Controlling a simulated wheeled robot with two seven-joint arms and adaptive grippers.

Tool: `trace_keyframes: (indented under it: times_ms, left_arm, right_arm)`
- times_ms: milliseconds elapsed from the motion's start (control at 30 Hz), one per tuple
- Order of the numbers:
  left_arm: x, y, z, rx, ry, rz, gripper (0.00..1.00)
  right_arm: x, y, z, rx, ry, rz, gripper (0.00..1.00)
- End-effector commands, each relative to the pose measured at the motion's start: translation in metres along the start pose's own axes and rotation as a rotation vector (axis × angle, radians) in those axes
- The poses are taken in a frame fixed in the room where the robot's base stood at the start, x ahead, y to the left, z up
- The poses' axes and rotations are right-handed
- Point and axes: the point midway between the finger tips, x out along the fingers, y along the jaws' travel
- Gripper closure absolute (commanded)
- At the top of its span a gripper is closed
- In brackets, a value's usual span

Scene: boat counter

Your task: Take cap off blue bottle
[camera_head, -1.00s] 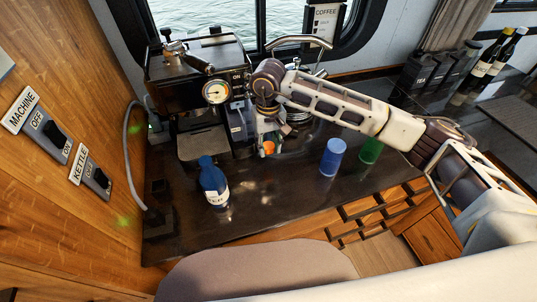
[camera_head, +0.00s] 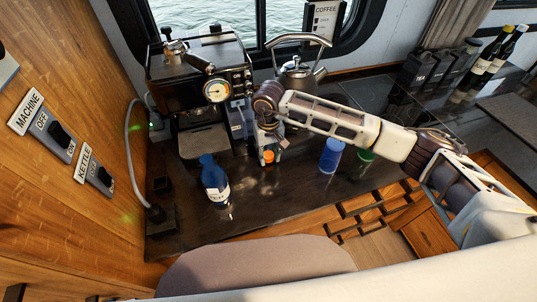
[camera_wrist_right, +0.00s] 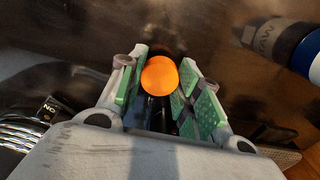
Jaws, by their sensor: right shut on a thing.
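The blue bottle (camera_head: 214,182) stands upright on the dark counter, with a dark blue top and a white label. A labelled bottle, seemingly the same one, shows at the top right of the right wrist view (camera_wrist_right: 275,35), apart from the fingers. My right gripper (camera_head: 272,148) is over the counter to the right of the bottle, pointing down. It is shut on a small orange round thing (camera_wrist_right: 159,76), which sits between the green finger pads and also shows in the head view (camera_head: 268,157). What lies under the orange top is mostly hidden. My left gripper is not in view.
A blue cup (camera_head: 331,155) and a green cup (camera_head: 365,154) stand right of my right gripper. The coffee machine (camera_head: 200,85) and a kettle (camera_head: 300,72) stand behind. The counter in front of the bottle is clear. A wooden wall with switches is at left.

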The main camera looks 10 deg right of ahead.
Motion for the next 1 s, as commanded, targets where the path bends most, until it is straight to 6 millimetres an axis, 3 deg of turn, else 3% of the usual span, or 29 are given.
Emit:
trace_keyframes:
  times_ms: [167,700,733,867,1000]
  left_arm:
    - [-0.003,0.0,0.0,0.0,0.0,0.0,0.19]
    - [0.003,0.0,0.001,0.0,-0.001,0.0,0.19]
    - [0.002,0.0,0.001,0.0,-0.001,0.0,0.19]
    - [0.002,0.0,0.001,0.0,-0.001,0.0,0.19]
    - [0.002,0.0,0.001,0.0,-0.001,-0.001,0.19]
  right_arm:
    - [0.011,0.0,0.0,0.001,0.0,0.0,0.95]
    - [0.016,0.0,0.0,0.0,0.001,0.001,0.95]
    - [0.015,0.0,0.0,0.0,0.001,0.001,0.62]
    - [0.015,0.0,0.0,0.0,0.001,0.001,0.46]
    - [0.015,0.0,0.0,0.001,0.001,0.001,0.45]
